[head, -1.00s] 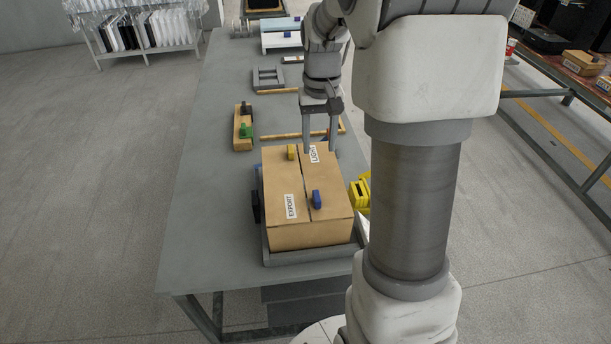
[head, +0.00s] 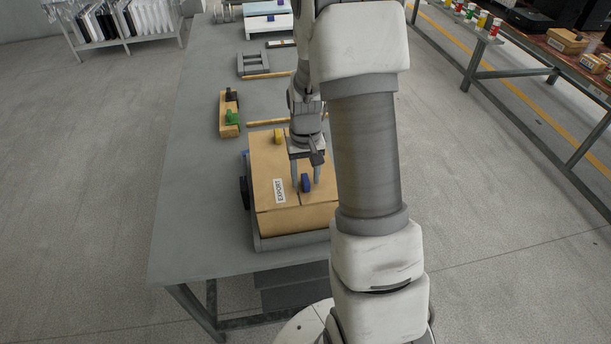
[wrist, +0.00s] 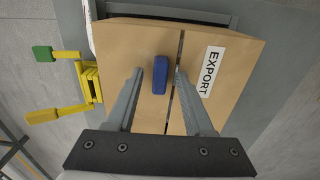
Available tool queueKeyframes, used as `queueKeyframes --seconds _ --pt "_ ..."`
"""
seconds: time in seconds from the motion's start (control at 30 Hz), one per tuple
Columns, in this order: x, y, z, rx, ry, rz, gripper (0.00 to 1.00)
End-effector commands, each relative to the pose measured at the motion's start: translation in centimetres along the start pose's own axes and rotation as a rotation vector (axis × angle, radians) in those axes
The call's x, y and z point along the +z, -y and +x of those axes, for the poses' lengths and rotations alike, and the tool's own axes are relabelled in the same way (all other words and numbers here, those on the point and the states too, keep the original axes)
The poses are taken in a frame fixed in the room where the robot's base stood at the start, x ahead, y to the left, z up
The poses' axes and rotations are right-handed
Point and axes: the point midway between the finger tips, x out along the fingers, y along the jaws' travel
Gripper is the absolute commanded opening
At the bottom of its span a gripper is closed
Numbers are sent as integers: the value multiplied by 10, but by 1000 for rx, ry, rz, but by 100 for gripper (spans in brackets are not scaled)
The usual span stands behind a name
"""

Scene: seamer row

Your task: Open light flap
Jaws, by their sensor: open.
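The cardboard box (head: 265,185) sits in a grey tray on the table, its top flaps closed with a seam between them. The flap with the EXPORT label (head: 279,190) is on the left in the head view; the light flap (wrist: 136,48) is on the other side of the seam, its LIGHT label hidden now. A blue tab (head: 305,183) stands on the light flap and also shows in the wrist view (wrist: 160,74). My gripper (head: 306,183) is open, its fingers on either side of the blue tab. Contact cannot be told. A yellow tab (head: 278,136) stands on the export flap.
A yellow tool with a green end (wrist: 90,82) lies beside the box. A wooden block with green and black tabs (head: 229,118) and a grey frame (head: 262,65) lie farther along the table. The table's left side (head: 190,200) is clear.

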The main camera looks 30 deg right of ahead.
Motion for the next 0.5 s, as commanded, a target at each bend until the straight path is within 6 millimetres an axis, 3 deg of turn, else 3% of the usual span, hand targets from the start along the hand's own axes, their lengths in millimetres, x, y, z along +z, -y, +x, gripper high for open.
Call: queueKeyframes --seconds 0.23,0.5 --pt "0 0 1 0 0 0 52" --pt "0 0 1 0 0 0 6"
